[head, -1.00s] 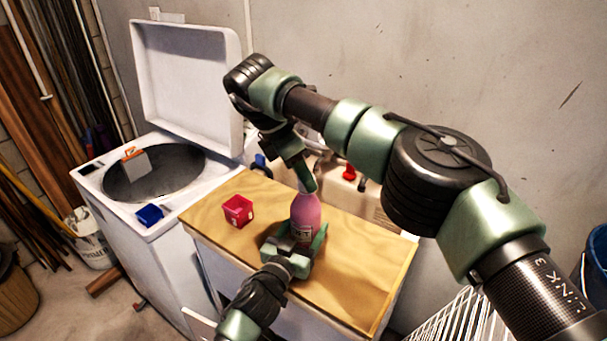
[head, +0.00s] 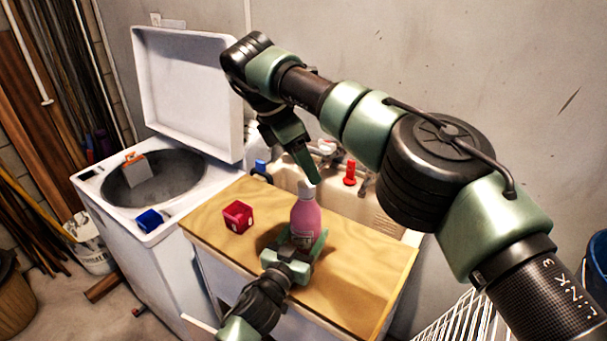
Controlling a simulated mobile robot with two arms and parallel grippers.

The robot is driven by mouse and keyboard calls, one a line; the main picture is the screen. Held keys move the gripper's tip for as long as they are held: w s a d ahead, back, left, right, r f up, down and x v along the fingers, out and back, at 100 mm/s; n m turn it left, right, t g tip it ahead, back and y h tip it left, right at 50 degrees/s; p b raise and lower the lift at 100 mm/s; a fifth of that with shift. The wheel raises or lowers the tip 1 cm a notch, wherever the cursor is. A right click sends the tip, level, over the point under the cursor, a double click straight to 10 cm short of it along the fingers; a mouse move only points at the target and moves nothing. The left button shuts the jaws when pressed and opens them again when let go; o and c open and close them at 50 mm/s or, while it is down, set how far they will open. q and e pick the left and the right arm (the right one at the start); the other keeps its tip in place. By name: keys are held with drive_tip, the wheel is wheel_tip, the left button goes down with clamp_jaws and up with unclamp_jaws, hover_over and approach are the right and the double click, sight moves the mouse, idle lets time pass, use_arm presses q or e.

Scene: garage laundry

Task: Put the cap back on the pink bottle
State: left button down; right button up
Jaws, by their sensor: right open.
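The pink bottle (head: 306,219) stands upright on the wooden top of the cabinet. A small pale piece (head: 306,187) shows at the top of its neck; it looks like the white cap, but it is too small to tell how it sits. My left gripper (head: 300,241) comes from below, with its fingers on both sides of the bottle's lower body, shut on it. My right gripper (head: 312,178) points down just above the bottle's top, open. Its fingers partly overlap in this view, and I see nothing held between them.
A red cube-shaped box (head: 238,216) lies on the wooden top (head: 350,285), left of the bottle. An open white washer (head: 190,85) stands left. The wooden top's right side is clear.

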drive_tip(key=shift+r, duration=0.1)
drive_tip(key=shift+c, duration=0.3)
